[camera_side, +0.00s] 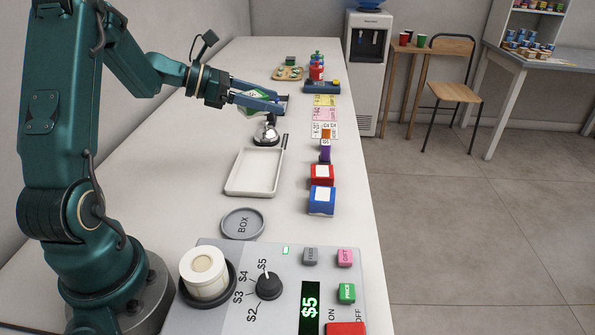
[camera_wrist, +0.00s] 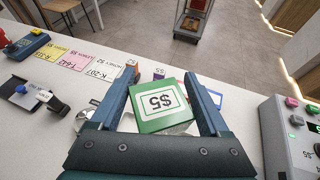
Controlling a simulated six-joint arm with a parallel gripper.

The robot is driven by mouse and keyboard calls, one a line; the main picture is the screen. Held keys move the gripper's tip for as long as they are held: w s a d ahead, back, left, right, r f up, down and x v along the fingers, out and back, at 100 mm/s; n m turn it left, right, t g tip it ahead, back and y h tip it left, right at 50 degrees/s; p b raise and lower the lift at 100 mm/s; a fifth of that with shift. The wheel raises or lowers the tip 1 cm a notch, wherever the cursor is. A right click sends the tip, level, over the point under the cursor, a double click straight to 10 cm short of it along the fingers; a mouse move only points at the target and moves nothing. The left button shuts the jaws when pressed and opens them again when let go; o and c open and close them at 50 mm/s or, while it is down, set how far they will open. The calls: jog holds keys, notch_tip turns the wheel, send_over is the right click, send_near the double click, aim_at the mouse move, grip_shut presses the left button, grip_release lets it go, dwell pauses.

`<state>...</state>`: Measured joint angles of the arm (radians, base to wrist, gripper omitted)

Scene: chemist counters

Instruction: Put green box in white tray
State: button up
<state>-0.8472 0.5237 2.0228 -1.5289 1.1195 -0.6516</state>
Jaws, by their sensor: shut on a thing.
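The green box (camera_wrist: 158,104) has a white label marked $5 and is held between the two fingers of my gripper (camera_wrist: 166,98) in the wrist view. In the side view my gripper (camera_side: 266,101) is shut on the green box (camera_side: 257,94), above the counter and near the silver bell. The white tray (camera_side: 257,173) lies on the counter in the side view, nearer the camera than the gripper. It looks empty.
A silver bell (camera_side: 266,133) stands just beyond the tray. A red box (camera_side: 321,174), a blue box (camera_side: 321,200) and a purple item (camera_side: 325,150) stand right of it. A grey BOX dish (camera_side: 243,223) and a control panel (camera_side: 275,285) are nearer. Coloured cards (camera_side: 325,114) lie farther back.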

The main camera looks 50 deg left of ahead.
jog(key=n+y, duration=0.1)
jog(key=y, duration=0.1)
send_over(281, 156)
jog(key=s+a, duration=0.2)
notch_tip(281, 156, down, 6)
jog(key=shift+t, duration=0.3)
jog(key=f, duration=0.5)
jog(key=shift+s+d, duration=0.15)
jog(key=shift+d, duration=0.15)
jog(key=shift+f, duration=2.2)
